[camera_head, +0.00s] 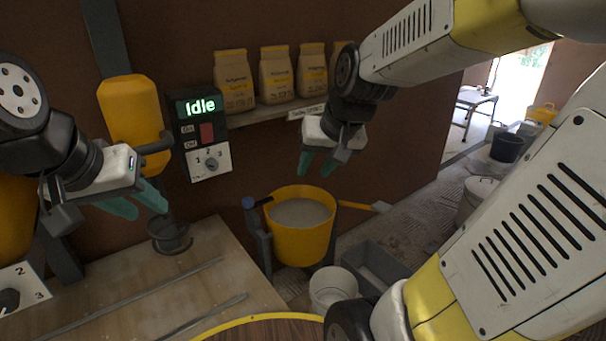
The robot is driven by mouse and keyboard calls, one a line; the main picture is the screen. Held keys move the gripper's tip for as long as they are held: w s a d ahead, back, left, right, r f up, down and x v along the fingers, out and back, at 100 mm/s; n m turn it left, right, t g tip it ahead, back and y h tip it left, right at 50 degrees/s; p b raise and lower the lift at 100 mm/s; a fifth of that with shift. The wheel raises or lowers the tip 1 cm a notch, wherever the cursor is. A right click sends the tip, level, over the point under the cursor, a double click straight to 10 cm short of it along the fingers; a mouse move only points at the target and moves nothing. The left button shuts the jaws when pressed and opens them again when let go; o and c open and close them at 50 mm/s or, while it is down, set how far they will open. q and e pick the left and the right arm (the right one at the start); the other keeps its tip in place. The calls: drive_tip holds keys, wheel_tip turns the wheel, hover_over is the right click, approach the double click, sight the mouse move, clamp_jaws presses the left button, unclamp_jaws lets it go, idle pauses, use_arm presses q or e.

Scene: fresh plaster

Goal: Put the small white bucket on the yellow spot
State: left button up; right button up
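A small white bucket (333,288) stands low at the bottom centre, below the yellow mixing bucket and beside a grey trough. My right arm partly covers the area to its right. I cannot clearly make out a yellow spot; a curved yellow edge (262,319) borders a round brown surface at the bottom. My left gripper (136,203) is open and empty above the wooden bench at left. My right gripper (318,163) is open and empty in front of the shelf, above the yellow mixing bucket and well above the white bucket.
A yellow mixing bucket (301,240) with grey contents sits in a holder by the wall. A wooden bench (215,255) holds a dark round container (170,236) and metal strips. Paper bags (277,75) stand on a shelf. A control box (200,134) reads "Idle". The grey trough (372,265) is on the floor.

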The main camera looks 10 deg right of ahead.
drive_tip(key=s+a+r+n, duration=0.1)
drive_tip(key=s+a+r, duration=0.1)
drive_tip(key=s, duration=0.8)
drive_tip(key=shift+a+r+n+y, duration=0.3)
drive_tip(key=shift+a+r, duration=0.05)
drive_tip(key=shift+r, duration=0.05)
drive_tip(key=shift+o, duration=0.4)
